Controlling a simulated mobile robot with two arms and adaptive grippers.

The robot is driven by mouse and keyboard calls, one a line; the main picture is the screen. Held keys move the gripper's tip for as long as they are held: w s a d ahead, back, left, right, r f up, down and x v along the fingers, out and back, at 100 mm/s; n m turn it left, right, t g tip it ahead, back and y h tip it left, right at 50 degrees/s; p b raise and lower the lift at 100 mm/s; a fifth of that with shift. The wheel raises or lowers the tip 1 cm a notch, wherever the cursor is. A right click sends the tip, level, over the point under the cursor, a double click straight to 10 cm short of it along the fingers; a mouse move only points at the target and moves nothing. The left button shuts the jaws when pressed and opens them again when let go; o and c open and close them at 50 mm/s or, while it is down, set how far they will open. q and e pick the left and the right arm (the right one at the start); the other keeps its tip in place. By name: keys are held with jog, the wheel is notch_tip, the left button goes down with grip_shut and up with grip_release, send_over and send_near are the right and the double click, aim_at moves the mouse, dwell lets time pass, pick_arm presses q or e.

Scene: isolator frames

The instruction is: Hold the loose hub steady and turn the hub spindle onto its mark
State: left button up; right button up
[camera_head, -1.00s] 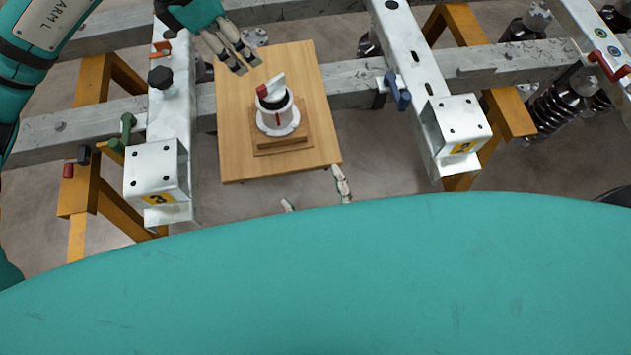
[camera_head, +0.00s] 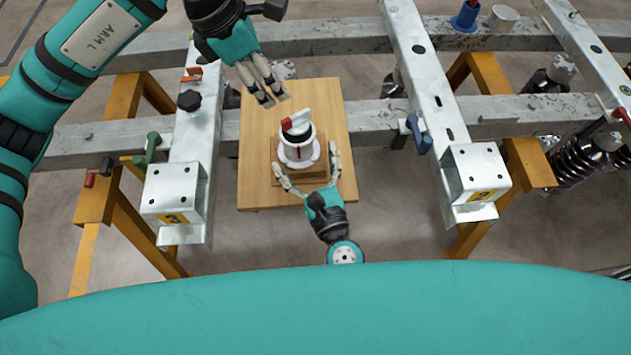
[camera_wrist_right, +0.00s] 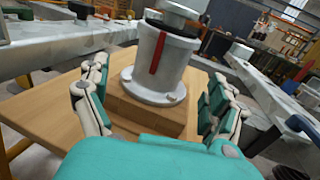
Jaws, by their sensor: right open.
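The loose hub (camera_head: 299,157) is a white flanged cylinder with a red stripe down its front, upright on a wooden block (camera_head: 317,173). The hub spindle (camera_head: 301,121) on top has a light bar with a red end pointing left, above a black ring. My right gripper (camera_head: 306,160) is open at the hub's near side, one finger to each side. In the right wrist view the hub (camera_wrist_right: 160,70) stands between the spread fingers, with gaps. My left gripper (camera_head: 273,99) is above and behind the spindle, apart from it; its finger opening is unclear.
The wooden board (camera_head: 255,180) carries the block. White beams with brackets stand left (camera_head: 175,190) and right (camera_head: 475,172), with a green clamp (camera_head: 150,146) and a blue clamp (camera_head: 419,135). Bare board lies left of the hub.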

aim_at(304, 157)
jog(key=shift+x, duration=1.9)
jog(key=shift+s, duration=0.1)
jog(key=shift+c, duration=0.4)
